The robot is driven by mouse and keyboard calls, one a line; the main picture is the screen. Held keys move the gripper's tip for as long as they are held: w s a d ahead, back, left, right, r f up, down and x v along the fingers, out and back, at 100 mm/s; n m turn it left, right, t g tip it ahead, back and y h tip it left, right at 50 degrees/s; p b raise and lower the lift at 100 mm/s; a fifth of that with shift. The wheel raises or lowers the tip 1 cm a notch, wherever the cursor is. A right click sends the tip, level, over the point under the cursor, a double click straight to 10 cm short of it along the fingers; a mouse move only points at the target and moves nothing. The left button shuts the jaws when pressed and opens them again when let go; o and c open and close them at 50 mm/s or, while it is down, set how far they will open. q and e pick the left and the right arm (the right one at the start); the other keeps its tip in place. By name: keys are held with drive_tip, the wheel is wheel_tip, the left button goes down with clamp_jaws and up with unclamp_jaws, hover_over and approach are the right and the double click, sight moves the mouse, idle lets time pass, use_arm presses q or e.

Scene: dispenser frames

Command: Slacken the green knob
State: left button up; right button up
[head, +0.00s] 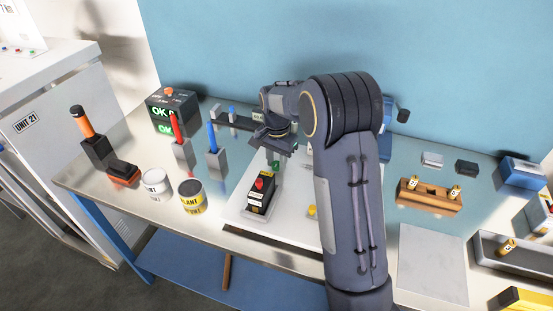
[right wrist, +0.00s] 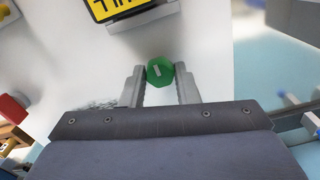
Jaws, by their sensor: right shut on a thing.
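The green knob (right wrist: 160,72) is a small faceted knob with a pale mark on its face. In the right wrist view it sits between the two fingertips of my right gripper (right wrist: 160,80), which is shut on it. In the head view the green knob (head: 276,164) shows only as a small spot below my right gripper (head: 272,157), above a white board (head: 246,204). My right arm hides much of the board. My left gripper is not in view.
A black device with a red knob (head: 260,184) stands on the board. Red and blue tools in grey holders (head: 217,162), cans (head: 192,197) and an OK display box (head: 172,110) stand left. A wooden block (head: 430,197) and trays are right.

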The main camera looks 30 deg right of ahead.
sight(276, 163)
drive_tip(key=shift+m, duration=0.4)
drive_tip(key=shift+r, duration=0.1)
drive_tip(key=o, duration=1)
wheel_tip(276, 163, up, 7)
drive_tip(key=shift+r+b, duration=0.1)
drive_tip(key=shift+b, duration=0.2)
drive_tip(key=shift+r, duration=0.25)
